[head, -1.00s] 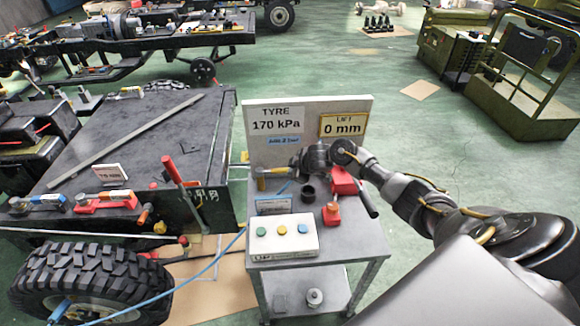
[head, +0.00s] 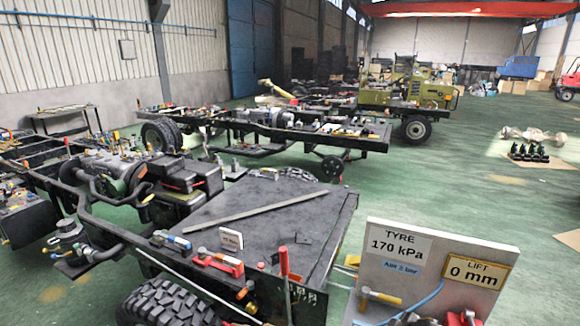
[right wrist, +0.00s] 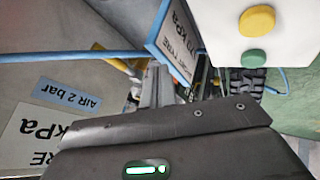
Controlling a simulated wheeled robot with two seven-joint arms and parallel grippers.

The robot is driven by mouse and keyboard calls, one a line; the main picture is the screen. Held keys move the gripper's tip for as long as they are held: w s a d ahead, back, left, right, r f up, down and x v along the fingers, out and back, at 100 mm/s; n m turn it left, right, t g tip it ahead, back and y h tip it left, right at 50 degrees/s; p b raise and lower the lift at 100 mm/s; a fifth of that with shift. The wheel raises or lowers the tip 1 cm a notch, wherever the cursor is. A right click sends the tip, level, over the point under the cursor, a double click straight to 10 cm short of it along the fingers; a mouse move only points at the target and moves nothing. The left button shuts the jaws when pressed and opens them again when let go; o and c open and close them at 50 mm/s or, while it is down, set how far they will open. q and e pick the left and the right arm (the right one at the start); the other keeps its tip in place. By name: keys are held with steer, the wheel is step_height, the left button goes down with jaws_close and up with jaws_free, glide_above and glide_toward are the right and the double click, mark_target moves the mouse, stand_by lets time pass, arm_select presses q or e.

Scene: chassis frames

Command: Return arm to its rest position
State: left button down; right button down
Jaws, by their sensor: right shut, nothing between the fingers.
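My right gripper (right wrist: 157,88) shows in the right wrist view. Its narrow grey fingers are together with nothing between them. They point toward a blue-edged card (right wrist: 180,45) and the button box (right wrist: 225,20); I cannot tell the distance. The grey sign board (right wrist: 25,75), with its TYRE and AIR 2 bar labels, fills the left of that view. In the head view the board (head: 420,285) stands at lower right, reading 170 kPa and 0 mm. My right arm is not clearly seen there. My left gripper is in neither view.
A black chassis deck (head: 270,220) with a loose grey bar lies left of the board. A large tyre (head: 165,305) is at the bottom. A blue hose (right wrist: 75,56) crosses the wrist view. Green floor (head: 450,185) is open at the right.

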steer(key=shift+m, duration=0.5)
steer(key=s+a, duration=0.1)
steer(key=s, duration=0.1)
steer(key=s+a+f, duration=0.1)
steer(key=s+a, duration=0.2)
steer(key=s, duration=0.1)
steer(key=shift+s+a+f, duration=0.15)
steer(key=shift+a+f, duration=0.15)
steer(key=s+a+r+m+g, duration=0.1)
steer(key=s+r+m+g, duration=0.15)
steer(key=s, duration=1.15)
steer(key=s+a+r+m+g, duration=0.15)
steer(key=s+m, duration=0.25)
steer(key=s, duration=1.1)
step_height(320, 180, down, 33)
steer(key=g+b, duration=0.2)
steer(key=b, duration=0.6)
steer(key=s+d+f+b, duration=0.1)
steer(key=s+f+b, duration=0.2)
steer(key=s+f, duration=0.5)
steer(key=s+d+f+g+h+b, duration=0.1)
steer(key=s+f+b, duration=0.2)
steer(key=s+f, duration=0.6)
step_height(320, 180, down, 6)
steer(key=shift+d+r, duration=0.15)
steer(key=shift+d, duration=0.05)
